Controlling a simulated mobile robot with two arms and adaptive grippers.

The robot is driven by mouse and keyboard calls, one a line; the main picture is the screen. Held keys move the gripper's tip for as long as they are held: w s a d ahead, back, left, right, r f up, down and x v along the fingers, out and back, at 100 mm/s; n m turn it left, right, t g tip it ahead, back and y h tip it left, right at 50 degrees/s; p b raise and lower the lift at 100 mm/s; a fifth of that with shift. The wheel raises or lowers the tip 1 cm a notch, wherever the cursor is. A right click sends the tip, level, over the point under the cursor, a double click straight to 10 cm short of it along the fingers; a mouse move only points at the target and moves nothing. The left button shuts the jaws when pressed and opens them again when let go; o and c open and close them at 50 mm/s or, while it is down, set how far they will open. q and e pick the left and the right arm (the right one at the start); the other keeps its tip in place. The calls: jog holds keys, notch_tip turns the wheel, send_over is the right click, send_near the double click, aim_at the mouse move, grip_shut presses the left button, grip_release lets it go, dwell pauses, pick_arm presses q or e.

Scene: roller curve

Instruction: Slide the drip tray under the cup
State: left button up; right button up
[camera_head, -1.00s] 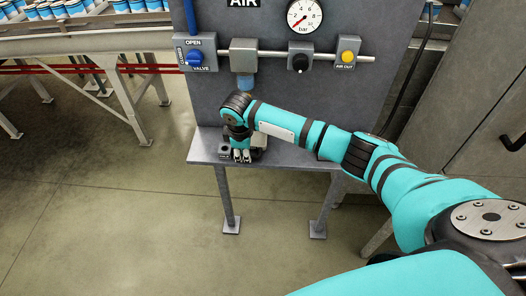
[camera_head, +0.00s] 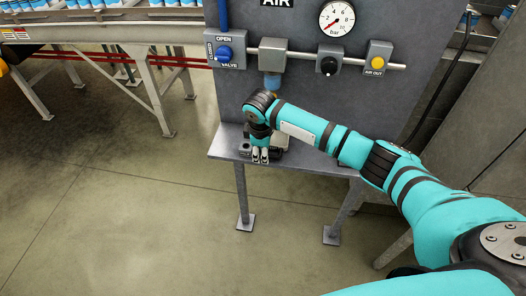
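My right gripper (camera_head: 261,156) points down at the front of the small grey shelf (camera_head: 228,148) below the air panel. Its pale fingertips are close together at a small dark object, which may be the drip tray (camera_head: 245,149). My gripper hides most of that object, and I cannot tell whether the fingers hold it. The bluish cup (camera_head: 271,80) hangs under the grey filter block on the panel's pipe, above and behind my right wrist. My wrist partly covers the space below the cup. My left gripper is out of view.
The grey panel (camera_head: 300,90) carries a blue valve knob (camera_head: 224,53), a dark knob (camera_head: 329,66), a yellow button (camera_head: 377,63) and a gauge (camera_head: 337,19). A conveyor (camera_head: 110,31) with cans stands at upper left. The floor in front is clear.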

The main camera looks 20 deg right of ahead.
notch_tip(320, 180, up, 12)
jog(key=s, duration=0.1)
jog(key=shift+s+a+f, duration=0.2)
jog(key=shift+s+a, duration=0.2)
jog(key=shift+a, duration=0.05)
jog(key=shift+f, duration=0.1)
